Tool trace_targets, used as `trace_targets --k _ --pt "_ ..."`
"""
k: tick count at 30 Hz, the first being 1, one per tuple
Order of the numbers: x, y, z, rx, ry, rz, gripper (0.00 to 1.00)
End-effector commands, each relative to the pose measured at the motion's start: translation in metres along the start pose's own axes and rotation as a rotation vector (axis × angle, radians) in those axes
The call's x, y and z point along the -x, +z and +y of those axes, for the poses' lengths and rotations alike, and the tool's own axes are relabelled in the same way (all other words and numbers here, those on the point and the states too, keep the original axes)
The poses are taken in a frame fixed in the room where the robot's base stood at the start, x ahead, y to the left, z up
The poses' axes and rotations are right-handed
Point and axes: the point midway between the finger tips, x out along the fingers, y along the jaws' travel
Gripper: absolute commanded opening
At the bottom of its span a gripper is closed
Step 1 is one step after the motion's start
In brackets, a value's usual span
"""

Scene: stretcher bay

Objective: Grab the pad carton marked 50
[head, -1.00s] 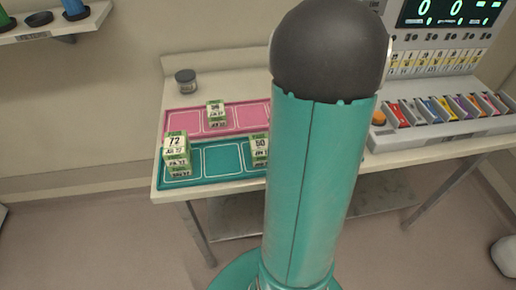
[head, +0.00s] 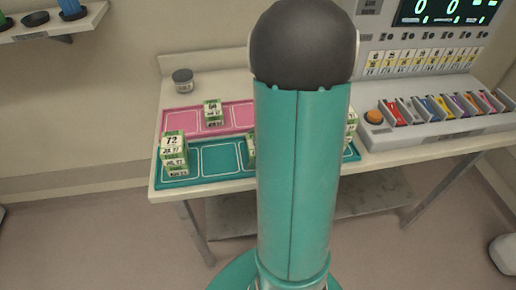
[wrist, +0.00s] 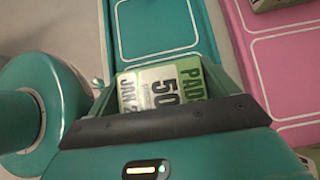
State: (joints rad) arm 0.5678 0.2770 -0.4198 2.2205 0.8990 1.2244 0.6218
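The pad carton marked 50 (wrist: 163,88), with a white and green label, shows in the wrist view just beyond the dark front bar of my gripper (wrist: 165,95). Green finger-like edges flank the carton on both sides, and my gripper looks open around it. I cannot tell whether either side touches. In the head view only a sliver of the carton (head: 251,150) shows on the teal tray (head: 222,160); my arm hides the rest, and my gripper is out of sight there.
A stack marked 72 (head: 173,150) stands at the teal tray's left end. Another carton stack (head: 212,112) is on the pink tray (head: 183,122). One more (head: 351,128) shows right of my arm. A dark jar (head: 183,81) stands behind. A console with coloured slots (head: 440,112) is at right.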

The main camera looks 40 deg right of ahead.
Motion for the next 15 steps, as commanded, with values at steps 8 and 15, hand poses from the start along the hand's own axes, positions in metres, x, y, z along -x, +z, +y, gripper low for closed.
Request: trace_targets --k 8,15 --pt "0.0006 0.0002 -0.0002 0.000 -0.001 0.000 0.49" --pt "0.0031 0.0026 -0.0003 0.001 -0.001 -0.001 0.49"
